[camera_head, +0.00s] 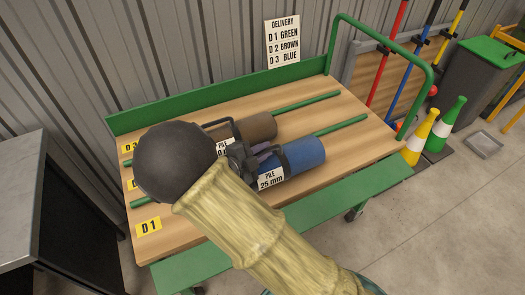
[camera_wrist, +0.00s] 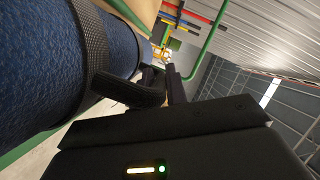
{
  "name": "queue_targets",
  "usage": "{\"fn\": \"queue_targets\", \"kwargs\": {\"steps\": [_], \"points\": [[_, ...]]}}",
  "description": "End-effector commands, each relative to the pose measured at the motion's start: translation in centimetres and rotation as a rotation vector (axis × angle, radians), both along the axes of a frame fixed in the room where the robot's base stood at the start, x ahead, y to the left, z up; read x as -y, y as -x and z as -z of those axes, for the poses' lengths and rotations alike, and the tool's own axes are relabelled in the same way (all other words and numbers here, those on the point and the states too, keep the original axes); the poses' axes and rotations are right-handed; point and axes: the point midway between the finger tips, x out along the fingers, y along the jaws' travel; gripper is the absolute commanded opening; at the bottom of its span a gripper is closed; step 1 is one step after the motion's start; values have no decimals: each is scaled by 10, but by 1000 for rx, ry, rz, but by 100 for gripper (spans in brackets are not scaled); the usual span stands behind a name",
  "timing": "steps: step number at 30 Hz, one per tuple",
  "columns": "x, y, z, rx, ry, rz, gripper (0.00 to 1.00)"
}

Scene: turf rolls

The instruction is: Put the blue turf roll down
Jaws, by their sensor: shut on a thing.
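The blue turf roll (camera_head: 305,155) lies lengthwise over the front part of the wooden cart top, in front of the green rail nearest D1. Its white label reads "PILE 25 mm". My gripper (camera_head: 262,152) is shut on it; my arm and the dark round joint hide its left part. I cannot tell whether the roll touches the wood. In the wrist view the blue roll (camera_wrist: 40,65) fills the left side, with a black band around it. The cart top (camera_head: 190,235) has yellow tags D1 (camera_head: 148,226), D2 (camera_head: 132,184) and D3 (camera_head: 129,148).
A brown roll (camera_head: 259,127) lies just behind the blue one, between the green rails (camera_head: 340,126). A sign (camera_head: 283,43) lists D1 green, D2 brown, D3 blue. A green hoop handle (camera_head: 425,75) rises at the right end. A dark cabinet (camera_head: 85,235) stands left.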

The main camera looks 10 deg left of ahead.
Motion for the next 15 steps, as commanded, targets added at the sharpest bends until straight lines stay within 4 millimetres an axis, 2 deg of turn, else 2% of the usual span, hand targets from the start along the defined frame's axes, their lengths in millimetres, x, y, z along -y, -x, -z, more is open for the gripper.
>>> {"fn": "queue_targets", "kwargs": {"steps": [5,6,9,15], "points": [[0,-1,1,4,1,1,0],[0,0,2,0,0,0,20],[0,0,2,0,0,0,36],[0,0,2,0,0,0,36]]}}
